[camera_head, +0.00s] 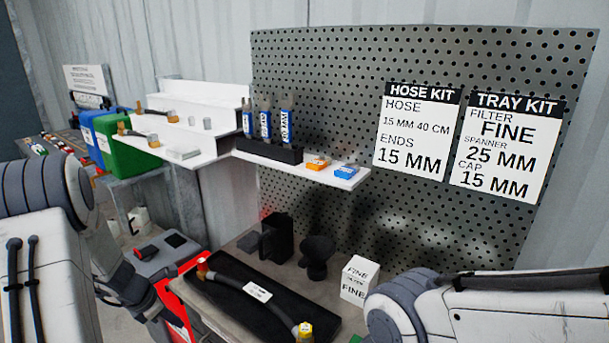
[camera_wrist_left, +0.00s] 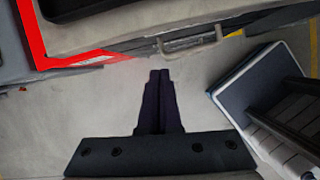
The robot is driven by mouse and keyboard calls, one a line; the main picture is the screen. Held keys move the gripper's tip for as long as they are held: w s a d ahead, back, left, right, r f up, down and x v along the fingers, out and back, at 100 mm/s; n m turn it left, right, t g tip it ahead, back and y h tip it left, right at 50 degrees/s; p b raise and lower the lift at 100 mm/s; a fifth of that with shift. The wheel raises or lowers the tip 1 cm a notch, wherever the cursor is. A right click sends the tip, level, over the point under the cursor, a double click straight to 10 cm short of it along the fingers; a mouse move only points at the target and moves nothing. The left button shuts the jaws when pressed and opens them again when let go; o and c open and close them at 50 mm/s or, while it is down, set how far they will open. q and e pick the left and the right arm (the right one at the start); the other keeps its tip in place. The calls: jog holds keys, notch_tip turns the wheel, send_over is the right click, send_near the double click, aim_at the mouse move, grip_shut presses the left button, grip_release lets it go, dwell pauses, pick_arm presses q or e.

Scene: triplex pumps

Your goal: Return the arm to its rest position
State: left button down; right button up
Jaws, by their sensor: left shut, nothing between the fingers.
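My left arm (camera_head: 105,255) comes in from the left in the head view and bends downward beside the bench. My left gripper (camera_wrist_left: 161,75) shows in the left wrist view with its two dark fingers together and nothing between them. It hangs over bare grey floor, clear of the red-edged unit above it in that picture. In the head view its fingertips are hard to make out. My right arm (camera_head: 520,308) crosses the lower right of the head view; its gripper is out of view.
A hose (camera_head: 250,290) with brass ends lies on a black tray (camera_head: 325,318) on the bench. A white FINE box (camera_head: 357,281) stands beside it. Three spanners (camera_head: 265,122) stand in a black rack on the shelf. Green (camera_head: 130,150) and blue bins are at left.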

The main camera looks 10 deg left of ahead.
pick_arm(q)
jog(key=d+r+m, duration=0.2)
jog(key=d+m, duration=0.1)
jog(key=d, duration=0.2)
jog(key=d+r+m+g, duration=0.1)
jog(key=d+r+m, duration=0.2)
jog(key=d, duration=0.3)
jog(key=d+r+m+h, duration=0.1)
jog(key=d+r+m, duration=0.2)
jog(key=d, duration=0.3)
jog(key=shift+s+d+m, duration=0.1)
jog(key=shift+s+m, duration=0.2)
jog(key=shift+m, duration=0.6)
jog(key=s+d+r+m+g, duration=0.2)
jog(key=s+d+r+m, duration=0.3)
jog(key=d+m, duration=0.4)
jog(key=s+d+r+m+y, duration=0.1)
jog(key=s+d+r+m, duration=0.1)
jog(key=s+m, duration=0.6)
jog(key=s+d+r+m+y, duration=0.1)
jog(key=s+d+m, duration=0.3)
jog(key=s+m, duration=0.4)
jog(key=s+r, duration=0.1)
jog(key=s, duration=0.1)
jog(key=shift+s+d+g, duration=0.15)
jog(key=shift+s+g, duration=0.15)
jog(key=shift+s, duration=0.1)
jog(key=shift+r, duration=0.1)
